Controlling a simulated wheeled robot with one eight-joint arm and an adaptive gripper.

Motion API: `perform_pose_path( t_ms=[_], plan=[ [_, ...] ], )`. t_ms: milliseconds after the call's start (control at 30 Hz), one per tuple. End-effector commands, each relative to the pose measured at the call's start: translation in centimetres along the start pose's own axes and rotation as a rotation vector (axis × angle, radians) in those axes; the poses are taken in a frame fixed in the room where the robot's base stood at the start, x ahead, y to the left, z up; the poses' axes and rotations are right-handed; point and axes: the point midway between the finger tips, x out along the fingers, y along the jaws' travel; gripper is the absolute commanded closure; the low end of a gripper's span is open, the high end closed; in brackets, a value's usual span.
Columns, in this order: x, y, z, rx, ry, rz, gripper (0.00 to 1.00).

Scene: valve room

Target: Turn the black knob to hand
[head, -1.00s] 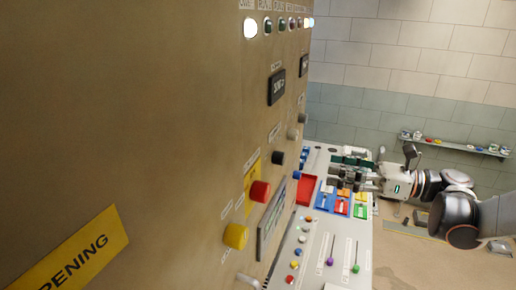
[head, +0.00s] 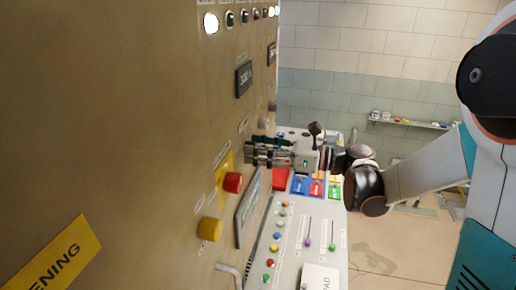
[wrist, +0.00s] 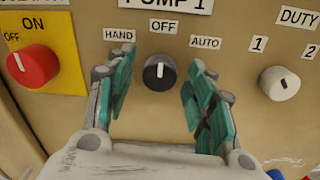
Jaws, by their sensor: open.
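The black knob (wrist: 160,73) sits on the tan panel below the PUMP 1 label in the wrist view. Its white mark points up at OFF (wrist: 163,27). The HAND label (wrist: 119,34) is at upper left of it and AUTO (wrist: 205,43) at upper right. My gripper (head: 254,153) is open, its teal-padded fingers on either side of the knob, with gaps visible on both sides. In the head view my gripper reaches to the panel face and hides the black knob.
A red knob (wrist: 32,66) on a yellow plate is left of the fingers, and a white DUTY knob (wrist: 280,83) is right. In the head view a yellow knob (head: 209,229) protrudes nearby. A desk console (head: 290,245) with buttons and levers adjoins the panel.

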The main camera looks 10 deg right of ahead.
Motion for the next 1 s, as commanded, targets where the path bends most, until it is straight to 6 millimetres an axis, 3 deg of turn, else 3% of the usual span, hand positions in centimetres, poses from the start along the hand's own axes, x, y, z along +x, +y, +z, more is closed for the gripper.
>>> perform_pose_path(
  t_ms=[300, 500, 1000],
  plan=[
    [0.22, -0.01, -0.02, 0.000, 0.000, 0.000, 0.53],
    [0.20, -0.01, -0.01, 0.000, 0.000, 0.000, 0.95],
    [0.19, -0.07, -0.13, -0.099, 0.002, -0.001, 0.95]
  ],
)
